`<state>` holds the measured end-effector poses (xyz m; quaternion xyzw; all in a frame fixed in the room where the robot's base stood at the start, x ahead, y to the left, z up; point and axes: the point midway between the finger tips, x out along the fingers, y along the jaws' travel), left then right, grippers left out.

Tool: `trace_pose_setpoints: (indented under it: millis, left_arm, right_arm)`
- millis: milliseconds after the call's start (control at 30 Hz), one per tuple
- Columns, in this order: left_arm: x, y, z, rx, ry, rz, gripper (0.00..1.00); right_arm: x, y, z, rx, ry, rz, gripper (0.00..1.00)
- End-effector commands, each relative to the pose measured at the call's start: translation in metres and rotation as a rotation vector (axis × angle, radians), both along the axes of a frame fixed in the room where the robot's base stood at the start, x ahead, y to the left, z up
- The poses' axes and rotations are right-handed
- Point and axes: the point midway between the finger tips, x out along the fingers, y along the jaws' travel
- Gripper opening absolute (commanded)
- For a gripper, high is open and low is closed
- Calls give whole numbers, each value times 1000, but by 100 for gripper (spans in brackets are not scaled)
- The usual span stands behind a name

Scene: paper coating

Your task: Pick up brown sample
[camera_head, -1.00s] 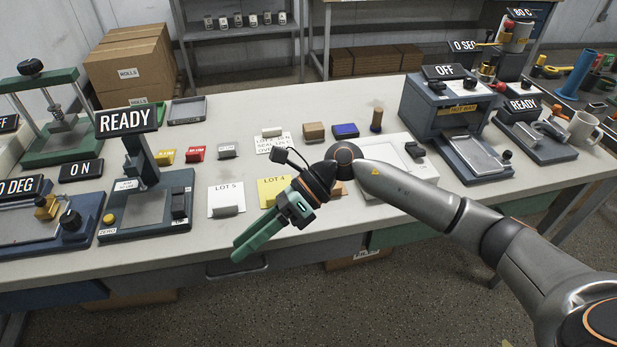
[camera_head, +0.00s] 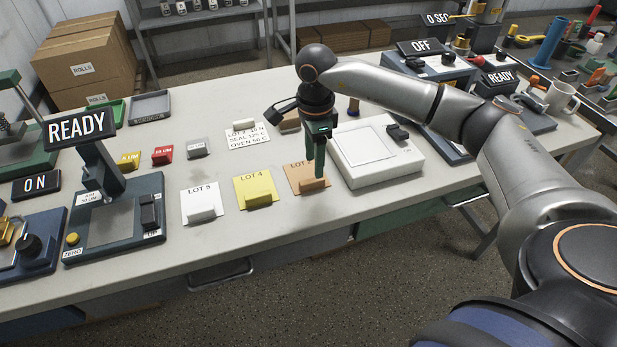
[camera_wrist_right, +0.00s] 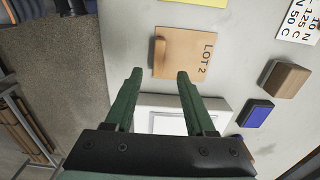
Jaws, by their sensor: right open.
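The brown sample (camera_head: 297,178) is a tan sheet marked LOT, lying flat near the table's front edge. A small brown block (camera_head: 313,185) sits on its front part. In the right wrist view the sheet (camera_wrist_right: 188,55) reads LOT 2, with the block (camera_wrist_right: 160,51) at its left. My right gripper (camera_head: 319,172) points down over the sheet and hides part of it. In the right wrist view its two green fingers (camera_wrist_right: 159,75) are apart with nothing between them, and the sheet shows just beyond the tips. My left gripper is not in view.
A yellow LOT 4 sheet (camera_head: 254,186) and a white LOT 5 sheet (camera_head: 203,199) lie to the left. A white flat device (camera_head: 405,163) stands close on the right. A wooden block (camera_wrist_right: 287,79) and a blue block (camera_wrist_right: 255,112) lie nearby.

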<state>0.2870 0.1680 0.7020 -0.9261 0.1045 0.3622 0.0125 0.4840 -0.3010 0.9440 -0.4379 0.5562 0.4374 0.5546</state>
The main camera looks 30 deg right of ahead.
Motion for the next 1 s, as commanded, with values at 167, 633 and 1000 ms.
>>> trace_pose_setpoints:
  millis: [167, 633, 1000]
  left_arm:
    - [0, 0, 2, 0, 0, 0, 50]
    - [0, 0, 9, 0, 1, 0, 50]
    - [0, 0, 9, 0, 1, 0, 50]
  right_arm:
    - [-1, 0, -12, 0, 2, 0, 55]
    - [-3, 1, -60, 2, -1, 0, 55]
    - [-3, 1, -59, 2, -1, 0, 28]
